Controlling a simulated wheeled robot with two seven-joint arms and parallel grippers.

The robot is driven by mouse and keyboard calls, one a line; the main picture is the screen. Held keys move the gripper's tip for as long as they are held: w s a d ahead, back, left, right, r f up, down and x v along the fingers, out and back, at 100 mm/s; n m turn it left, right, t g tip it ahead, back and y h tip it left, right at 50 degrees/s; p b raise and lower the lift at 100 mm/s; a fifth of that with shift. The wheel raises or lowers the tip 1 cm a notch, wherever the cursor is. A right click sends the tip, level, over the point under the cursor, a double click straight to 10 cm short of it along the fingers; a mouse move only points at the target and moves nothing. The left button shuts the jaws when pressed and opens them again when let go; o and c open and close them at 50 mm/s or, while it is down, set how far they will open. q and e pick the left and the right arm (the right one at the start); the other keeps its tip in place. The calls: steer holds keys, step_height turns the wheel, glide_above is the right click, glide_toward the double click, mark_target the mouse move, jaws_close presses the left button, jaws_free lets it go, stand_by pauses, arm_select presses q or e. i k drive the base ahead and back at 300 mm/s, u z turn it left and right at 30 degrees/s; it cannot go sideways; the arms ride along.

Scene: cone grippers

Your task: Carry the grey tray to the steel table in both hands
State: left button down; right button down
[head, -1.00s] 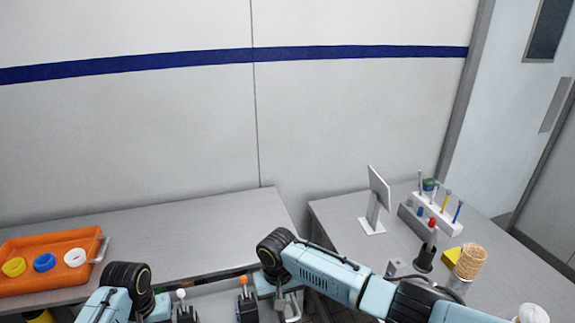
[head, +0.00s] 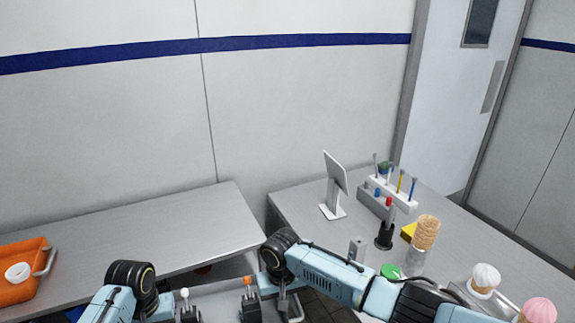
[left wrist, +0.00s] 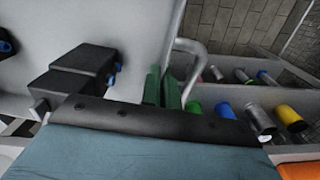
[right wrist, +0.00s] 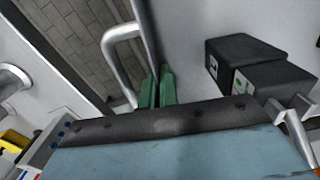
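The grey tray (head: 215,299) is at the bottom of the head view, between my two arms and cut off by the frame edge. Two dark boxes with a white-knobbed lever (head: 185,294) and an orange-knobbed lever (head: 248,282) stand on it. My left gripper (left wrist: 163,90) has its green fingers closed around one metal handle (left wrist: 190,44) of the tray. My right gripper (right wrist: 157,92) is closed around the other handle (right wrist: 122,36). Two grey tables show, one at left (head: 150,232) and one at right (head: 290,200); I cannot tell which is the steel one.
The left table bears an orange tray (head: 40,284) and a wide bare top. The right table holds a tablet stand (head: 334,190), a rack (head: 385,193), stacked cones (head: 426,233) and ice-cream cones in a holder. A gap separates the tables.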

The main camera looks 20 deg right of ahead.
mark_target(515, 286)
steer(key=k, duration=1.6)
steer(key=z, duration=2.75)
steer(key=i, duration=2.9)
